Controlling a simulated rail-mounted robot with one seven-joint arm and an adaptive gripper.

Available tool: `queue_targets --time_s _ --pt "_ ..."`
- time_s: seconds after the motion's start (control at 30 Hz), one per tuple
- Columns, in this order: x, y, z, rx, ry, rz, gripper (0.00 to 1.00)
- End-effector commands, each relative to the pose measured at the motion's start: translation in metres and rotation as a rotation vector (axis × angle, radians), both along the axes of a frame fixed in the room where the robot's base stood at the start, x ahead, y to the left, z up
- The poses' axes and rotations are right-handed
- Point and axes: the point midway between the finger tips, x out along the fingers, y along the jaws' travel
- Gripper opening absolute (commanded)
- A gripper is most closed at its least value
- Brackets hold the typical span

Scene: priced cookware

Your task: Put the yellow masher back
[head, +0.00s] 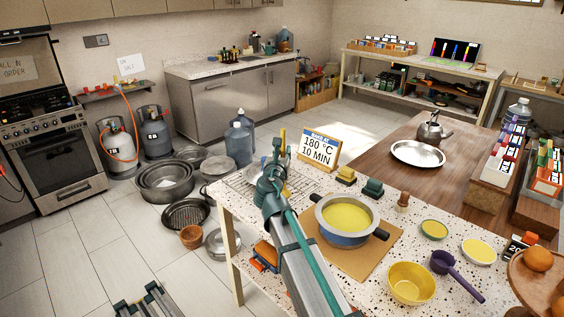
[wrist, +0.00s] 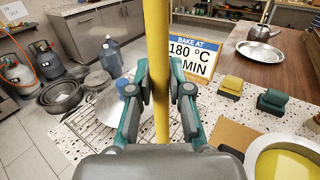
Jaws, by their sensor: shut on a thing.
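The yellow masher shows in the wrist view as a thick yellow upright handle (wrist: 157,60) crossing the picture from the top edge. My gripper (wrist: 158,88) is shut on this handle, with one finger on each side. In the head view my gripper (head: 274,168) is over the far left part of the speckled counter (head: 395,205), and a thin yellow piece of the masher (head: 283,137) shows beyond it. The masher's lower end is hidden behind my gripper. A wire rack (head: 238,183) lies on the counter beside and below my gripper.
A pot of yellow liquid (head: 347,218) stands on a board right of my arm. A "180 °C 10 MIN" sign (head: 319,150), yellow block (head: 346,175) and green block (head: 373,188) stand behind it.

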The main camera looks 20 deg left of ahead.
Motion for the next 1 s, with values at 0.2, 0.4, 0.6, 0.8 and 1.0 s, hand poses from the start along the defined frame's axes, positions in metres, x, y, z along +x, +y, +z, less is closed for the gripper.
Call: queue_targets --time_s 0.2,0.4,0.6,0.8,1.0 --pt "0.01 0.008 -0.014 -0.001 0.001 0.0 0.0" --pt "0.008 0.006 -0.039 -0.001 0.0 0.001 0.0" --pt "0.008 0.006 -0.043 0.001 0.0 0.001 0.0" --pt "0.008 0.006 -0.045 0.001 0.0 0.001 0.0" --pt "0.008 0.006 -0.046 0.001 0.0 0.0 0.4"
